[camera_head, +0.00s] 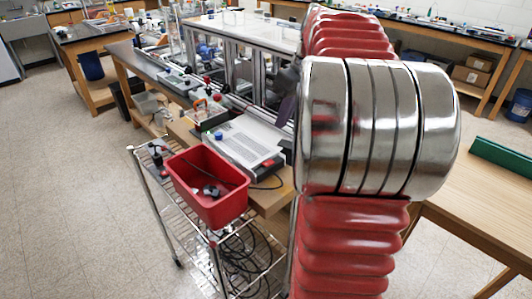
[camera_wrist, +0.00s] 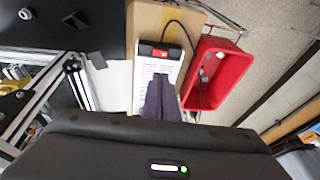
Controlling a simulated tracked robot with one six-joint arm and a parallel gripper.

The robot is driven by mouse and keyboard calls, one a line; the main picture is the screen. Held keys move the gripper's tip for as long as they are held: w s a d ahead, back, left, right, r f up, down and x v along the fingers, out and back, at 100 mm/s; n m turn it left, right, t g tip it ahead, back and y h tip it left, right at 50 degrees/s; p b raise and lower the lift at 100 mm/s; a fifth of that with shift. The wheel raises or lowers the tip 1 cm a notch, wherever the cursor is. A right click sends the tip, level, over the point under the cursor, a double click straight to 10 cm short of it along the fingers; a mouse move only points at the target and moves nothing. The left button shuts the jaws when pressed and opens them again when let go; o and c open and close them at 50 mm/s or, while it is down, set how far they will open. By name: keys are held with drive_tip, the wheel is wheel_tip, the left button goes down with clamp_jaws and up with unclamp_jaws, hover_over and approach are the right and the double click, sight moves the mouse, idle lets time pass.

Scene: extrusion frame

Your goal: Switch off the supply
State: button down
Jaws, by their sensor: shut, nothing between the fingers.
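The supply (camera_head: 238,138) is a pale flat box on the wooden bench end in the head view, with a small red switch (camera_head: 268,163) at its near end. In the wrist view the supply (camera_wrist: 147,77) lies ahead of my gripper, its red switch (camera_wrist: 160,53) in a black panel at the top. A black cable runs from that end. My gripper (camera_wrist: 161,82) is shut and empty, its dark fingers over the printed face, tips short of the switch in the picture. I cannot tell whether they touch. The switch's position is too small to read.
A red bin (camera_head: 207,208) stands on a wire shelf cart (camera_head: 228,253) beside the supply; it also shows in the wrist view (camera_wrist: 232,62). Aluminium extrusion framing (camera_head: 245,78) stands behind the supply. The floor at left is clear.

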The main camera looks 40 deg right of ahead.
sight(267, 164)
drive_tip(key=shift+f, duration=0.1)
drive_tip(key=x, duration=0.9)
drive_tip(key=s+a+x, duration=0.1)
drive_tip(key=x, duration=0.3)
drive_tip(key=shift+f, duration=0.4)
drive_tip(key=shift+s+d, duration=0.1)
